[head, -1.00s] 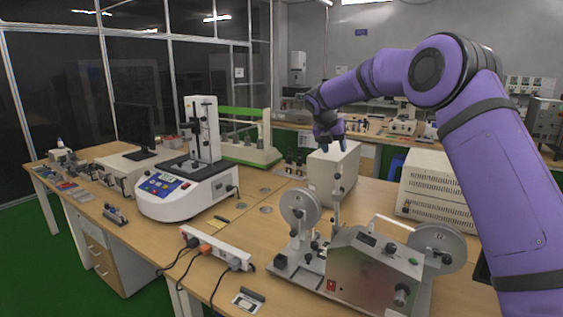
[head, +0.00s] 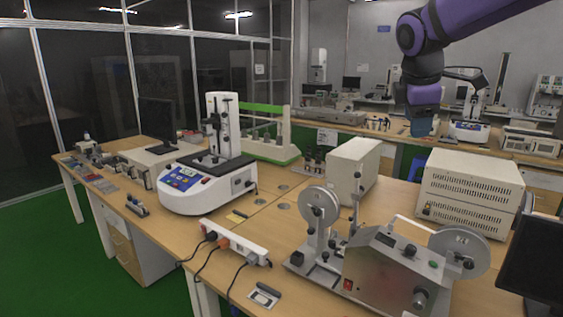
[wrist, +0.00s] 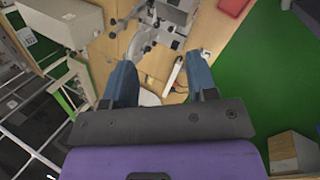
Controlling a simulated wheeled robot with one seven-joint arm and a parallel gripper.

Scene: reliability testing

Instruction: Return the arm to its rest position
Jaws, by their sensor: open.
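My purple arm (head: 460,20) reaches in from the upper right of the head view. My gripper (head: 421,125) hangs from it, pointing down, above the far right part of the benches. In the wrist view my gripper (wrist: 163,80) shows two blue fingers spread apart with nothing held between them. Below the fingers, well apart from them, are the wooden bench and the machine with reels (wrist: 145,38).
A metal reel machine (head: 390,270) stands at the front of the bench. Beige boxes (head: 470,190) (head: 352,165) stand behind it. A white tester (head: 205,185), power strip (head: 235,241) and dark monitor (head: 532,258) are around. Green floor (head: 60,260) is clear at left.

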